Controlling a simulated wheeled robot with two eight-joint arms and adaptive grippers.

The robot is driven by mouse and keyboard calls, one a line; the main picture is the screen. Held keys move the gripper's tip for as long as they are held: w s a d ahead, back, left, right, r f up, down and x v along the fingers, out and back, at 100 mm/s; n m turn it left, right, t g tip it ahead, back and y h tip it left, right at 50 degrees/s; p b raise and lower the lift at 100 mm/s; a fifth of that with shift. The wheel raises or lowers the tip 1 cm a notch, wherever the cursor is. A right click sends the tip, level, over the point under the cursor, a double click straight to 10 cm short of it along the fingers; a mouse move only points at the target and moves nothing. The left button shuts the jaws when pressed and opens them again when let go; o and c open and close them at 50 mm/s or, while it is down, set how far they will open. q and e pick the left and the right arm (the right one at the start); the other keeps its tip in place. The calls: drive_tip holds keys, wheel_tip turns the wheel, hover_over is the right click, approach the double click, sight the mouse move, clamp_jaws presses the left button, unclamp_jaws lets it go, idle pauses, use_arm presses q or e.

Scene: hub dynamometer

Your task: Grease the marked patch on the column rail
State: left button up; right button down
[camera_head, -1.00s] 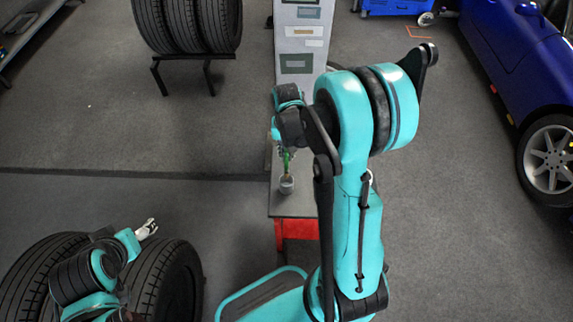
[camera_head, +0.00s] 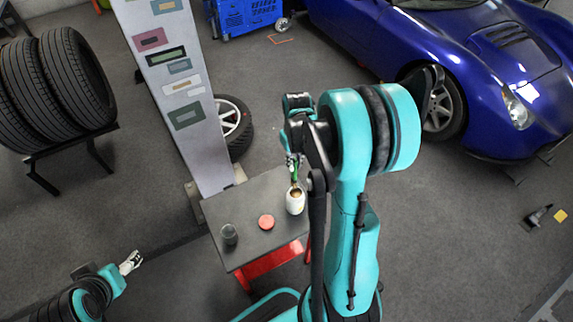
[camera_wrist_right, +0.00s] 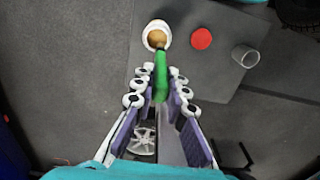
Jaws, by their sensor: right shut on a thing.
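The grey column rail (camera_head: 168,85) stands at upper left in the head view, with several coloured patches on its face. I cannot tell which patch is the marked one. My right gripper (camera_head: 293,162) points down above the table and is shut on a green-handled brush (camera_head: 295,174). In the right wrist view the green handle (camera_wrist_right: 161,75) sits between the fingers (camera_wrist_right: 161,85). Its brown end is at the mouth of a white pot (camera_head: 296,204); whether it touches the contents is unclear. My left gripper (camera_head: 131,262) is at lower left, away from the table; its jaw state is unclear.
The table (camera_head: 250,198) has a red frame and bears a red disc (camera_head: 266,222) and a dark grey cup (camera_head: 229,234). A tyre rack (camera_head: 55,95) stands left, a loose wheel (camera_head: 235,125) behind the column's foot, a blue car (camera_head: 490,70) at upper right. Floor at right is mostly clear.

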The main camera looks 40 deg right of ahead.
drive_tip(key=shift+s+d, duration=0.2)
drive_tip(key=shift+d, duration=0.1)
drive_tip(key=shift+f+b, duration=2.25)
drive_tip(key=shift+f, duration=0.7)
drive_tip(key=shift+s+f+b, duration=0.1)
drive_tip(key=shift+f+b, duration=0.4)
drive_tip(key=shift+b, duration=0.05)
drive_tip(key=shift+r, duration=0.1)
drive_tip(key=shift+r+p, duration=2.65)
drive_tip(key=shift+r, duration=0.8)
